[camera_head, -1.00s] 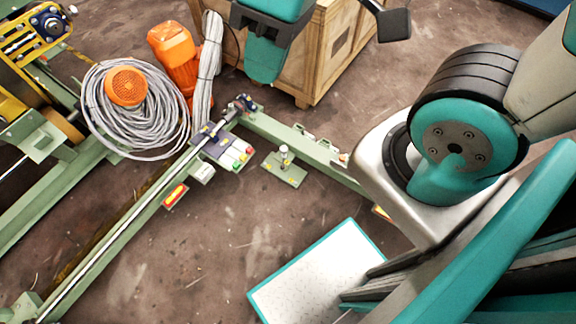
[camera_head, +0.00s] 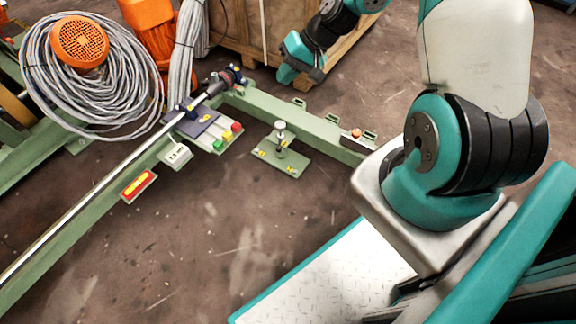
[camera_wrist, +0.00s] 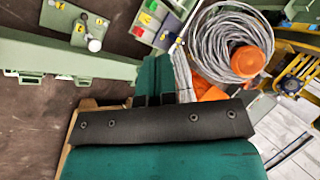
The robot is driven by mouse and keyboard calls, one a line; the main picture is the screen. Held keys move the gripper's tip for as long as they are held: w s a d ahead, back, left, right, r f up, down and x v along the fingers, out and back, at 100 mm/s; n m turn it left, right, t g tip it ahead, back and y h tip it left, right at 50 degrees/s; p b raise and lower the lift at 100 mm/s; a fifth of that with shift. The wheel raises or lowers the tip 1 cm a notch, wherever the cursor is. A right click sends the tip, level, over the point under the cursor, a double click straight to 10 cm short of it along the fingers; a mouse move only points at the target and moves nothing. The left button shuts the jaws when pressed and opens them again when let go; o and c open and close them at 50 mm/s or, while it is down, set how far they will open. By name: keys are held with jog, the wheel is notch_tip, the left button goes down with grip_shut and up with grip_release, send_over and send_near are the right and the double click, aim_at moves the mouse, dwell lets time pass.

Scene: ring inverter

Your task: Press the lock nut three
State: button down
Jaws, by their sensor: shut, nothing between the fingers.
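I cannot make out which part is lock nut three. A green plate (camera_head: 292,163) with yellow tags and an upright silver knob (camera_head: 280,133) stands beside the green frame rail. In the wrist view the silver knob (camera_wrist: 95,45) shows at upper left, on the plate (camera_wrist: 58,17) with its yellow tags. A button panel (camera_head: 222,142) with red and green buttons sits left of the plate, and also shows in the wrist view (camera_wrist: 152,22). My gripper (camera_head: 287,76) is shut and empty, behind and apart from the plate; its fingers (camera_wrist: 156,62) show in the wrist view.
A coil of grey cable (camera_head: 95,110) and an orange motor (camera_head: 150,35) stand at the left. A wooden crate (camera_head: 232,35) is behind. A long rod (camera_head: 80,198) runs along the frame. A red and yellow block (camera_head: 138,186) sits in front. The floor before the plate is clear.

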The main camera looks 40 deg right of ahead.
aim_at(279, 144)
jog(key=s+d+f+m+t+b, duration=0.1)
jog(key=d+f+m+b, duration=0.1)
jog(key=f, duration=0.8)
jog(key=s+d+f+m+t+b, duration=0.1)
jog(key=d+f+b, duration=0.4)
jog(key=f, duration=0.5)
jog(key=s+d+f+m+t+h+b, duration=0.1)
jog(key=d+f+m+b, duration=0.2)
jog(key=f, duration=0.7)
jog(key=shift+s+d+f+b, duration=0.3)
jog(key=shift+d+b, duration=0.4)
jog(key=shift+b, duration=0.25)
jog(key=w+a+r+b+x, duration=0.1)
jog(key=r+b+x, duration=0.1)
jog(key=b+x, duration=0.6)
jog(key=x, duration=0.5)
jog(key=shift+w+b, duration=0.3)
jog(key=shift+b, duration=0.05)
jog(key=shift+a, duration=0.1)
